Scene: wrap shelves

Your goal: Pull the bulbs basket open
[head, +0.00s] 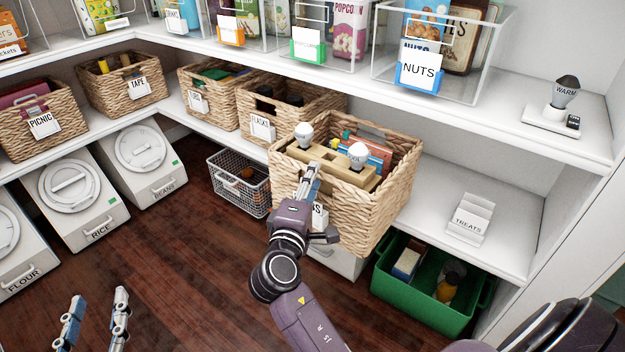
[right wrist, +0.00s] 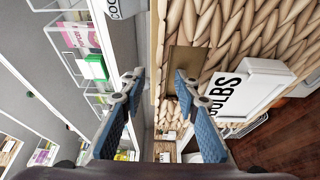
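The bulbs basket (head: 375,215) is wicker and juts out past the front edge of the lower shelf. It holds a wooden block (head: 325,165) with a white bulb (head: 304,132), another bulb (head: 358,154) and flat boxes. My right gripper (head: 312,172) is at the basket's front rim and covers much of its label. In the right wrist view its fingers (right wrist: 160,78) are apart, one over the brown strip on the basket front beside the label (right wrist: 240,92); I see nothing clamped between them. My left gripper (head: 95,305) is open and empty over the floor, lower left.
A flasks basket (head: 248,122) stands left of the bulbs basket. A wire basket (head: 238,185) and a green bin (head: 420,305) sit below. A treats holder (head: 470,220) is on the shelf to the right. The wooden floor (head: 180,250) in front is clear.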

